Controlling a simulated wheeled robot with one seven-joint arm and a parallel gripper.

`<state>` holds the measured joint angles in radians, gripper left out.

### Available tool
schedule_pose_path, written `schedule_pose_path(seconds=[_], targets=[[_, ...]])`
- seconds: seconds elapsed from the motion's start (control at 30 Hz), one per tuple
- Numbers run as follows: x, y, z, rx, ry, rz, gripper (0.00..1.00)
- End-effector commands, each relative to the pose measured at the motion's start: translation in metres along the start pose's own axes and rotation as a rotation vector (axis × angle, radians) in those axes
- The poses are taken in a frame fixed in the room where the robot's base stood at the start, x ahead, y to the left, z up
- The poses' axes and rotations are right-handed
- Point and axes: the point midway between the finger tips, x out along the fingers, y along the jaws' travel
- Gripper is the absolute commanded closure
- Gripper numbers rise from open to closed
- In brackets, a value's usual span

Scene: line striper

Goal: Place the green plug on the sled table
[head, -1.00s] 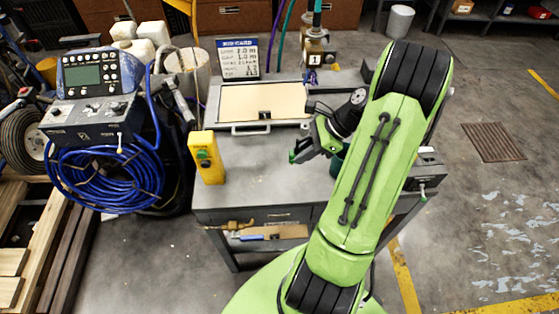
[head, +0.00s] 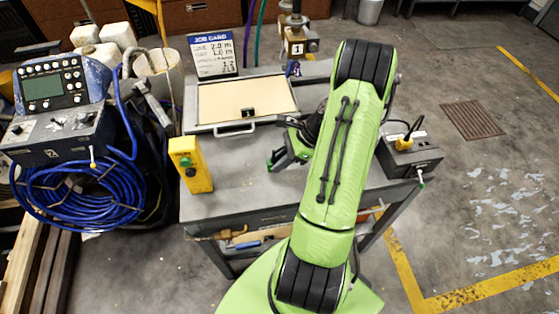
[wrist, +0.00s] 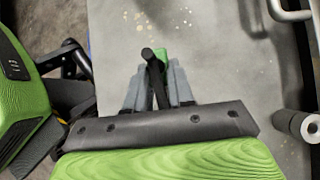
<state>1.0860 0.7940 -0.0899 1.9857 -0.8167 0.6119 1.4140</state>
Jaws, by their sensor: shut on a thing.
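My gripper (wrist: 158,88) is shut on the green plug (wrist: 162,54); a black stem or cable shows beside the green between its grey fingers. In the head view my gripper (head: 279,160) is low over the front middle of the grey bench top, right of the yellow control box. The plug is hard to make out there. A tan panel in a grey frame with a front handle, which looks like the sled table (head: 247,99), lies on the bench behind and left of my gripper. Its surface is bare apart from a small dark catch at its front edge.
The yellow control box (head: 191,165) stands at the bench's left front. A black box (head: 412,157) with a yellow plug (head: 404,144) is at the right. A job card (head: 212,55) and a purple item (head: 294,69) are at the back. Blue hose (head: 75,190) is coiled at left.

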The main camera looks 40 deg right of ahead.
Motion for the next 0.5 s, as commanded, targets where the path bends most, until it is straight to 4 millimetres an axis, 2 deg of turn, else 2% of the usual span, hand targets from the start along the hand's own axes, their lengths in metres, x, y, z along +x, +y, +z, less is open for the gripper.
schedule_pose_path(seconds=[0.1, 0.13, 0.3, 0.5], targets=[[0.0015, 0.0, -0.0011, 0.0, -0.001, 0.0, 1.0], [0.0017, 0.0, -0.0014, 0.0, 0.0, 0.0, 0.76], [0.0012, -0.0001, -0.001, 0.0, 0.0, 0.0, 0.5], [0.0012, -0.0001, -0.0009, 0.0, 0.0, 0.0, 0.48]])
